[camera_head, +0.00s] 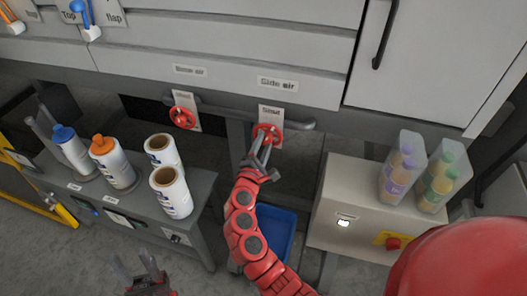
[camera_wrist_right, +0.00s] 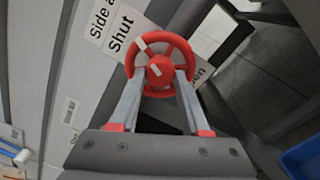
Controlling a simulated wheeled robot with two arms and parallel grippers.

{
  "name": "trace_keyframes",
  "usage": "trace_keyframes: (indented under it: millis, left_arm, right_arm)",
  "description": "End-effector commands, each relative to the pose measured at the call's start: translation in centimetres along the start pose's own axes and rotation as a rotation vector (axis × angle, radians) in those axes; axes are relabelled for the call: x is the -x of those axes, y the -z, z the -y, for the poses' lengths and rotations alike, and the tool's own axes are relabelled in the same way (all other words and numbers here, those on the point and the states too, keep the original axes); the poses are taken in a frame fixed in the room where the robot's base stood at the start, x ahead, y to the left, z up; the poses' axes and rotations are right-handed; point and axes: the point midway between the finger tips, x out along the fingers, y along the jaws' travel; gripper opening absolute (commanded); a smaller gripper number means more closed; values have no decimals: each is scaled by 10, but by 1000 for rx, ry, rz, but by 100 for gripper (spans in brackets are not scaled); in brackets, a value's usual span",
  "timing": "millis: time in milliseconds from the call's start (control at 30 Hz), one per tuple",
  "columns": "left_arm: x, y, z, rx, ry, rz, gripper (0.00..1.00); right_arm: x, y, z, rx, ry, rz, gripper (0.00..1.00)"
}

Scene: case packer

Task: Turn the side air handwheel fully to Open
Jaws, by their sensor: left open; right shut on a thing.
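The side air handwheel (camera_head: 272,130) is a small red wheel on a white plate below the "Side air" label. In the right wrist view the wheel (camera_wrist_right: 160,70) has white marks on its rim and hub; the rim mark is at the upper left, by the word "Shut". The end of "Open" shows at the wheel's lower right. My right gripper (camera_head: 262,150) is shut on the handwheel, with a finger at each side of its lower rim in the wrist view (camera_wrist_right: 160,88). My left gripper (camera_head: 140,274) is open and empty, low at the bottom left.
A second red handwheel (camera_head: 182,117) sits to the left on the same dark rail. A grey bench (camera_head: 200,200) with bottles and white rolls stands at left. A beige box (camera_head: 335,205) with clear containers is at right, a blue bin (camera_head: 278,228) between.

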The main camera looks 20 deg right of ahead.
Motion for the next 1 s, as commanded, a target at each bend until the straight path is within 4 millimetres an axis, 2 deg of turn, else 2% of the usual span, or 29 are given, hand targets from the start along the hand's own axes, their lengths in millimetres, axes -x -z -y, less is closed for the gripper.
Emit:
trace_keyframes:
  millis: [33, 467, 1000]
  left_arm:
    - [15, -3, -1, 0, 0, 0, 50]
    - [82, -14, -4, 0, 0, 0, 50]
    - [174, -29, -9, 0, 0, 0, 50]
  right_arm:
    - [0, 4, 5, -45, -6, 0, 0]
    - [0, 4, 7, -454, -1, 1, 0]
    - [0, 3, 6, -968, 0, 1, 0]
